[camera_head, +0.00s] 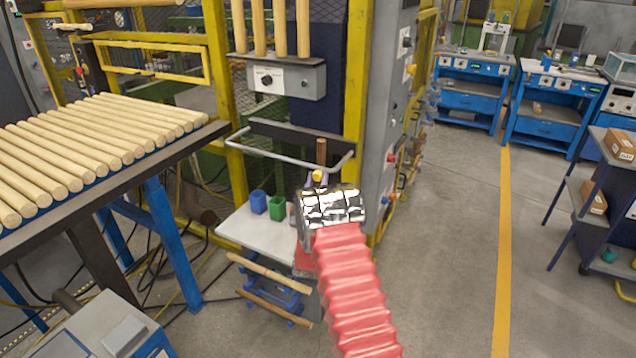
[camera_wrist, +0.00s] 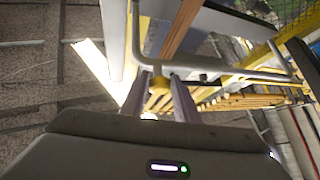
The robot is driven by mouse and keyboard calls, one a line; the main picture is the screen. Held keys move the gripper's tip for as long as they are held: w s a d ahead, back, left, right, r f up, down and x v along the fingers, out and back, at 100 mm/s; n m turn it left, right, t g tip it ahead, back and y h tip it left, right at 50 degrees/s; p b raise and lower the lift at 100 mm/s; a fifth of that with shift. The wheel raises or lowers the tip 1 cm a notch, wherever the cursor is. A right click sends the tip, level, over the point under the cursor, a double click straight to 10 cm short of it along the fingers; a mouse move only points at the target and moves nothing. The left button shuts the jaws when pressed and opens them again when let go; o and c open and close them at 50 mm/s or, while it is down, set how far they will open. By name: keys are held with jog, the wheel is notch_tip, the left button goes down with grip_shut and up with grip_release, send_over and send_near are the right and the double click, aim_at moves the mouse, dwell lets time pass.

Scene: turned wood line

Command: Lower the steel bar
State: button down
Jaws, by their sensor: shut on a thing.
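The steel bar (camera_head: 270,157) is a grey U-shaped rail. It stands out from the front of the yellow-framed machine, above a small white table. My gripper (camera_head: 317,178) is at the bar's front run, toward its right end, and is shut on it around a yellow part. In the wrist view, my gripper's (camera_wrist: 160,84) two fingers stand on either side of this yellow part, and the steel bar (camera_wrist: 230,71) runs off to the right from there. My wrist hides part of the area under the bar in the head view.
A brown upright piece (camera_head: 321,150) stands just behind the bar. Blue (camera_head: 258,202) and green (camera_head: 277,208) cups stand on the white table (camera_head: 240,228) below. A rack of pale dowels (camera_head: 95,140) is at left. Open floor (camera_head: 440,240) lies at right.

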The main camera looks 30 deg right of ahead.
jog(key=shift+f, duration=0.7)
jog(key=c, duration=1.7)
grip_release()
jog(key=shift+o, duration=1.3)
jog(key=shift+r, duration=0.2)
